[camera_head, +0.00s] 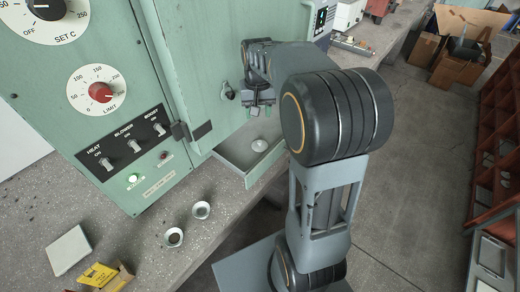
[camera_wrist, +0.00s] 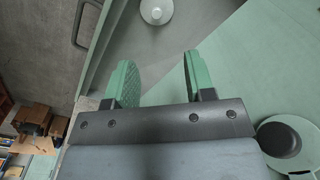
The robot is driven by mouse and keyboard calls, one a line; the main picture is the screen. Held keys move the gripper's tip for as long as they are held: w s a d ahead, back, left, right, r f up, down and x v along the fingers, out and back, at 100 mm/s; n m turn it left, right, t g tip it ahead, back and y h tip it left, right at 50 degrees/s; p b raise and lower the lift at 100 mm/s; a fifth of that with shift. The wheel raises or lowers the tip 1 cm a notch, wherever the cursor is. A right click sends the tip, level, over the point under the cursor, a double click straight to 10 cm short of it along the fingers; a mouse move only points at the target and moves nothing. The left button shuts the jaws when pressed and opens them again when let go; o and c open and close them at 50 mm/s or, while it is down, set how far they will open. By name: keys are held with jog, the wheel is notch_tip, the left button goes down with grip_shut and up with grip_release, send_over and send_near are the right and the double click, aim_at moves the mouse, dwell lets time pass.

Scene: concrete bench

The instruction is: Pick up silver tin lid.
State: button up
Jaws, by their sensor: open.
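The silver tin lid (camera_head: 260,145) is a small pale disc lying in the open drawer (camera_head: 236,176) below the green cabinet. In the wrist view the lid (camera_wrist: 157,11) shows a small central knob and is cut off by the top edge. My gripper (camera_head: 261,109) is above the drawer, close to the cabinet door, apart from the lid. In the wrist view my gripper (camera_wrist: 157,78) has its two green pads apart with nothing between them, and the lid lies beyond the tips.
The green cabinet (camera_head: 215,50) stands close beside my gripper, with a dark door knob (camera_head: 227,93). Two small open tins (camera_head: 174,237) (camera_head: 201,210), a pale box (camera_head: 68,250) and a yellow box (camera_head: 99,275) are on the bench. The drawer has a handle (camera_wrist: 86,24).

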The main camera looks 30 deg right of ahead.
jog(key=b, duration=0.1)
send_over(260, 142)
notch_tip(260, 142, down, 8)
jog(key=shift+w+f, duration=0.1)
jog(key=shift+w, duration=0.05)
jog(key=shift+f+b, duration=0.35)
jog(key=shift+f, duration=2.75)
jog(key=shift+c, duration=0.4)
grip_shut()
